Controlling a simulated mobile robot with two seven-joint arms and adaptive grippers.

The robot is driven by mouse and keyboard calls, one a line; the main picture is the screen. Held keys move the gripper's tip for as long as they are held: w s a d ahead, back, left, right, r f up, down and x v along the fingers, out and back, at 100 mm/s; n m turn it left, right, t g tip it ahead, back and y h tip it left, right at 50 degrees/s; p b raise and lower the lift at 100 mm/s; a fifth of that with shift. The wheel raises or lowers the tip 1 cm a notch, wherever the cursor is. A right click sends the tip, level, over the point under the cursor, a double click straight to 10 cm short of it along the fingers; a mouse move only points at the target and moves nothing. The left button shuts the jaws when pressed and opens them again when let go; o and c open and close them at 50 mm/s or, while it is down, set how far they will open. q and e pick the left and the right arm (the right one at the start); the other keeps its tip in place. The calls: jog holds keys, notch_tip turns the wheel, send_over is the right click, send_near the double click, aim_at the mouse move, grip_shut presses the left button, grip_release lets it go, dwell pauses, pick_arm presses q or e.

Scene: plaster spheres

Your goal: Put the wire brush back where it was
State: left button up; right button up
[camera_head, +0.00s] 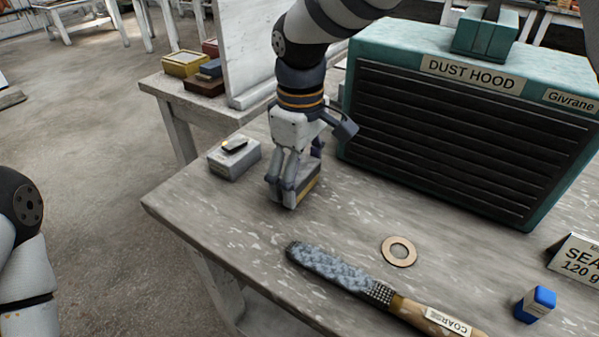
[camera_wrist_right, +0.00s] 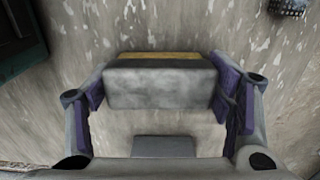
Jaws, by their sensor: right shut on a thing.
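My right gripper (camera_head: 297,183) is shut on a grey block with a yellow-brown band (camera_head: 306,186). In the right wrist view, the block (camera_wrist_right: 160,85) sits between the purple finger pads (camera_wrist_right: 158,92). In the head view, it is at or just above the worktop; a gap is hard to tell. My left gripper is out of view.
A grey box (camera_head: 234,160) with a small dark and yellowish item on top stands left of the gripper. A teal dust hood (camera_head: 460,120) stands behind right.

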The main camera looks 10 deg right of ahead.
aim_at(300, 170)
jog(key=shift+f, duration=0.1)
jog(key=o, duration=1)
notch_tip(300, 170, up, 12)
jog(key=shift+r, duration=0.15)
jog(key=shift+s, duration=0.1)
